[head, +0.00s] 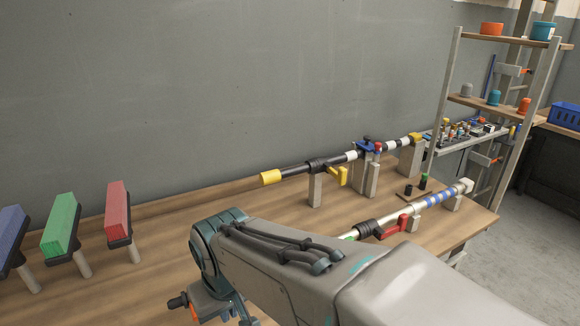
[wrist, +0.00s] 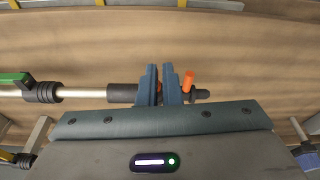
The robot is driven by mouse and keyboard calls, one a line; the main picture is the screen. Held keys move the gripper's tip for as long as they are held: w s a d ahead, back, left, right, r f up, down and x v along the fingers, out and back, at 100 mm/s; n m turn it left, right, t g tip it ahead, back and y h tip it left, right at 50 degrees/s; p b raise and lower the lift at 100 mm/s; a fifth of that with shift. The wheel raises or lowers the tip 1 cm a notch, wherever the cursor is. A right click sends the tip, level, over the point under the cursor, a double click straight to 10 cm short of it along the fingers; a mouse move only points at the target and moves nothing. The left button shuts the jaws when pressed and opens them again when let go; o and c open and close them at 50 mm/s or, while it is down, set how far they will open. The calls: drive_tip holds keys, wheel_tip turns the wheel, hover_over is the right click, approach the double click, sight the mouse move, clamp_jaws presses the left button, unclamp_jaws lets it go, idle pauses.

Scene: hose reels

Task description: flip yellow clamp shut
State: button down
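In the head view, the yellow clamp lever (head: 341,175) hangs off a black fitting on the upper dark hose (head: 295,170), held on posts over the bench. It stands out from the hose at an angle. My gripper (head: 212,310) is low in that view, well left of the yellow clamp and partly hidden by my arm. In the wrist view, my gripper's fingers (wrist: 161,85) stand close together with a narrow gap, just left of an orange lever (wrist: 188,81) and over a pale rod with a black sleeve (wrist: 122,93). Whether they pinch anything is unclear.
A lower pale hose has a red lever (head: 392,228). A blue clamp (head: 366,148) sits right of the yellow one. Blue, green (head: 61,228) and red (head: 117,210) blocks stand on the left. The bench between these blocks and the yellow clamp is clear.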

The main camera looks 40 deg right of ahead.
sight(340, 173)
drive_tip(key=w+d+f+m+g+h+b, duration=0.1)
drive_tip(key=w+d+m+g+h, duration=0.25)
drive_tip(key=w+d+m, duration=0.45)
drive_tip(key=w+d+f+m+g+h+b, duration=0.15)
drive_tip(key=w+d+m+h, duration=0.3)
drive_tip(key=d, duration=0.75)
drive_tip(key=w+d+r+m+g+h, duration=0.2)
drive_tip(key=w+d+r+m+h, duration=0.3)
drive_tip(key=w+d+m+h, duration=0.3)
drive_tip(key=shift+w+d+r+h, duration=0.3)
drive_tip(key=shift+w+d+h, duration=0.3)
drive_tip(key=shift+w, duration=0.35)
drive_tip(key=p+x, duration=0.3)
drive_tip(key=x, duration=1.1)
drive_tip(key=shift+s+a, duration=0.1)
drive_tip(key=shift+s, duration=0.05)
